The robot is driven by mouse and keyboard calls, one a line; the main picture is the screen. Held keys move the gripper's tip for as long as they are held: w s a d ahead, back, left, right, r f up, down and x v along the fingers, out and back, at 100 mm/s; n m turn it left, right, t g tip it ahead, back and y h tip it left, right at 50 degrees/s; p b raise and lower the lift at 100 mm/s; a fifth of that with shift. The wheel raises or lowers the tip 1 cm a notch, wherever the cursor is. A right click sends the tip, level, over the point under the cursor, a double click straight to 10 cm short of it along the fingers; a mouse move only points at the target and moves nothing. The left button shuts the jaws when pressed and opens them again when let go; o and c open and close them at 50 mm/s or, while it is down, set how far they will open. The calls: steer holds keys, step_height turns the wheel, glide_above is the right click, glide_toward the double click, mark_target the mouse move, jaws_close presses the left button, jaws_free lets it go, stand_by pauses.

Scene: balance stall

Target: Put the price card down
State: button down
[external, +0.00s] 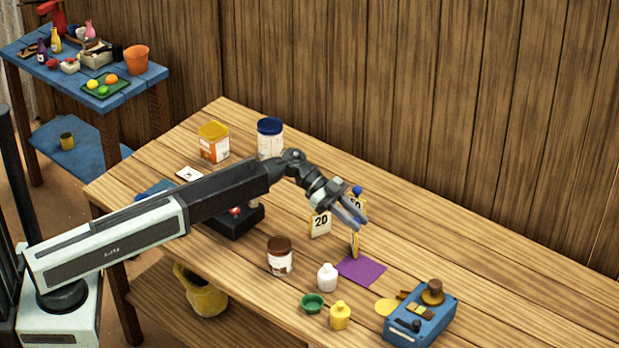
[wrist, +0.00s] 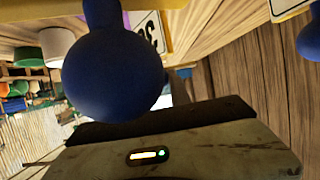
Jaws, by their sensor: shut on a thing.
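My gripper (external: 358,221) is shut on a price card (external: 355,244), a yellow-edged card seen nearly edge-on below the fingertips. It is at the back left edge of a purple mat (external: 364,270); I cannot tell whether it touches the table. In the wrist view a large blue knob (wrist: 115,75) fills the middle, its neck running up to a yellow edge. A second price card (external: 320,223), marked 2D, stands just left of the gripper. A third price card (external: 353,203) with a blue knob stands behind the gripper, partly hidden by it.
A brown-lidded jar (external: 280,257), white bottle (external: 327,277), green bowl (external: 312,303) and yellow bottle (external: 340,315) stand left and in front of the mat. A blue box (external: 421,316) is at right. The table behind it is clear.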

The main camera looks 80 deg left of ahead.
steer(key=shift+f, duration=0.25)
steer(key=c, duration=1.2)
jaws_free()
steer(key=shift+r, duration=0.1)
steer(key=shift+r, duration=0.1)
steer(key=shift+s+a+r+p, duration=0.15)
steer(key=shift+r+p, duration=0.1)
steer(key=shift+p, duration=0.2)
steer(key=p+v, duration=0.4)
steer(key=v, duration=0.7)
steer(key=shift+s+a, duration=0.2)
